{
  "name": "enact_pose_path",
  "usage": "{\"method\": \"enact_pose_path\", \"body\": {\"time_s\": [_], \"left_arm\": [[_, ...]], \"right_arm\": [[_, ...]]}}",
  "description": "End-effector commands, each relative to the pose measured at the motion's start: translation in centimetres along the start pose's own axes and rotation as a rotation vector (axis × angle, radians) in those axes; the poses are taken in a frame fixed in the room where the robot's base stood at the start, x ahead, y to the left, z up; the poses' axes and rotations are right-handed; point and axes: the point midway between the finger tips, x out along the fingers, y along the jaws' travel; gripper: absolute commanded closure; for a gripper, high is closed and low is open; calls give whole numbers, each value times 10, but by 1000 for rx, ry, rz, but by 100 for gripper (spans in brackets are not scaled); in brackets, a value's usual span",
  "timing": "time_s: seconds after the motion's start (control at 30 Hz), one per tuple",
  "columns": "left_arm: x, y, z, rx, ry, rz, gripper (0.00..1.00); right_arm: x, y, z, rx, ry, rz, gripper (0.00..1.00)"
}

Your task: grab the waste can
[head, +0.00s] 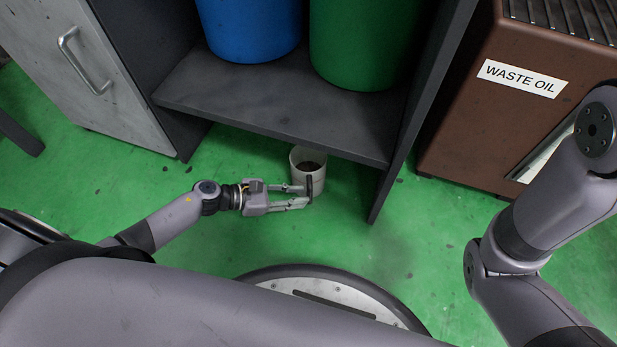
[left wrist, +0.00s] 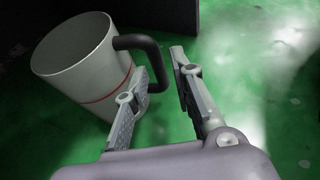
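The waste can (head: 299,160) is a white cup-like can with dark contents. It stands upright on the green floor below the front edge of the dark shelf. In the left wrist view the can (left wrist: 80,65) shows a red band and a black handle (left wrist: 152,50) facing my gripper. My left gripper (head: 307,192) is low over the floor, in front of the can. In the left wrist view its fingers (left wrist: 160,65) are apart, with the handle between the fingertips. Whether either finger touches the handle is unclear. My right arm is at the right; its gripper is out of view.
The dark shelf (head: 270,105) overhangs close behind the can, holding a blue drum (head: 250,25) and a green drum (head: 365,40). Its side panel (head: 410,125) comes down right of the can. A grey cabinet (head: 85,75) and brown waste oil unit (head: 490,125) flank it.

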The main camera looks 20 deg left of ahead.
Motion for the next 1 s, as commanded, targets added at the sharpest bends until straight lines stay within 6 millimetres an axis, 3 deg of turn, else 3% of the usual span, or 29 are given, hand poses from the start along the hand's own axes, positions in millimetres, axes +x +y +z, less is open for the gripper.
{"method": "enact_pose_path", "body": {"time_s": [0.1, 0.33, 0.6, 1.0], "left_arm": [[19, 2, -8, 2, -3, 1, 77], [46, 3, -7, 1, -2, 0, 77], [48, 3, -5, 0, -1, 0, 77], [48, 2, -5, 0, -1, 0, 100]], "right_arm": [[-10, -4, -10, -2, 19, -6, 60], [-23, -6, -13, -1, 13, -4, 60], [-22, -6, -13, -1, 13, -4, 60], [-22, -6, -13, -1, 13, -4, 60]]}}
